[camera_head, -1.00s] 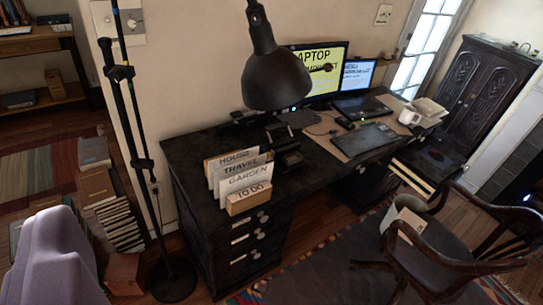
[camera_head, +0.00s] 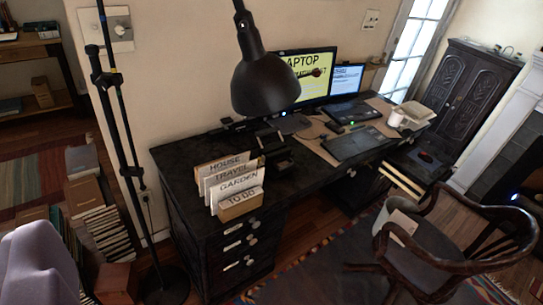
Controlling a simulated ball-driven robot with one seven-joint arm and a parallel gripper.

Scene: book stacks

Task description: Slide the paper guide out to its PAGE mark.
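I cannot make out a paper guide or a PAGE mark in this view; the desk is too far off for such small detail. The black desk (camera_head: 168,158) stands against the wall in the middle. A pale tray-like item (camera_head: 418,112) lies at its far right end, beside a white mug (camera_head: 396,118). A paper holder (camera_head: 240,204) with cards reading HOUSE, TRAVEL, GARDEN and TO DO stands on the near left end. My gripper is not in view.
A black lamp (camera_head: 264,86) hangs in front of the desk, its stand (camera_head: 126,160) at left. A wooden chair (camera_head: 450,236) blocks the front right. Books (camera_head: 102,226) and a purple-grey shape (camera_head: 40,266) are lower left. Rug (camera_head: 300,282) and floor before the drawers look clear.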

